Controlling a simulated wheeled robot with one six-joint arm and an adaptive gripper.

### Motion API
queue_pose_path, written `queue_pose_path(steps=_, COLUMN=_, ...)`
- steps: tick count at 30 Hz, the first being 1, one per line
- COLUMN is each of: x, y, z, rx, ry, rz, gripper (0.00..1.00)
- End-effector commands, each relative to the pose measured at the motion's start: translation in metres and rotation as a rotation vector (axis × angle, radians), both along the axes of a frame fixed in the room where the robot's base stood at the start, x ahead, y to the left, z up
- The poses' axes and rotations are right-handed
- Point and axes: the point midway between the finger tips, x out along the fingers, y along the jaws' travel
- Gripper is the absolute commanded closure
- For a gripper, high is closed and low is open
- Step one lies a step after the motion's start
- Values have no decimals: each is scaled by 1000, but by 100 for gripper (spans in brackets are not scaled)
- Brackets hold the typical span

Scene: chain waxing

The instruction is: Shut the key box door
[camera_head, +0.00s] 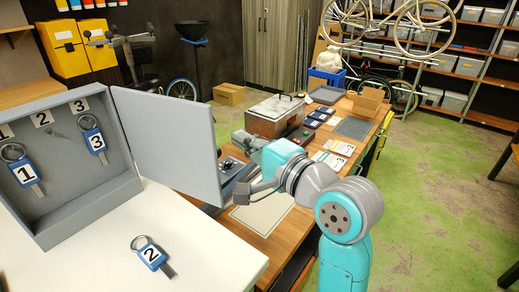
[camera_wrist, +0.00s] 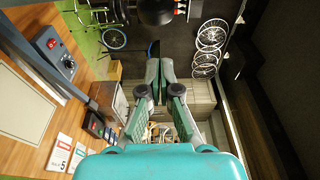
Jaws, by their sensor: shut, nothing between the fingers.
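The grey key box (camera_head: 46,215) stands on a white surface at the left in the head view. Its door (camera_head: 170,140) is wide open, swung out to the right. Inside, the key tagged 1 (camera_head: 24,173) and the key tagged 3 (camera_head: 96,141) hang, and the middle hook under label 2 is bare. The key tagged 2 (camera_head: 150,254) lies on the white surface in front of the box. My gripper (camera_head: 243,192) is just right of the door's outer edge; contact cannot be told. In the wrist view its fingers (camera_wrist: 160,70) are together and empty.
The white surface (camera_head: 205,245) is clear around the loose key. Beyond the door is a wooden bench (camera_head: 262,243) with a metal tank (camera_head: 274,115), cards and a blue crate (camera_head: 326,78). A control box with a red button (camera_wrist: 55,52) shows in the wrist view.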

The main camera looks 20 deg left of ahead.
Motion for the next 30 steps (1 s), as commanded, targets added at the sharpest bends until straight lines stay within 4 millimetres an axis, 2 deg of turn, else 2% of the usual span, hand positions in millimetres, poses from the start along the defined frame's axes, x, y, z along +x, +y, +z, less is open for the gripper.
queue_pose_path(steps=6, x=-26, y=6, z=0, rx=0, ry=-1, rz=1, gripper=100)
queue_pose_path(steps=12, x=-38, y=7, z=0, rx=1, ry=-1, rz=0, gripper=100)
queue_pose_path(steps=24, x=-39, y=7, z=0, rx=0, ry=0, rz=-2, gripper=100)
queue_pose_path(steps=30, x=-34, y=7, z=0, rx=1, ry=-1, rz=-32, gripper=100)
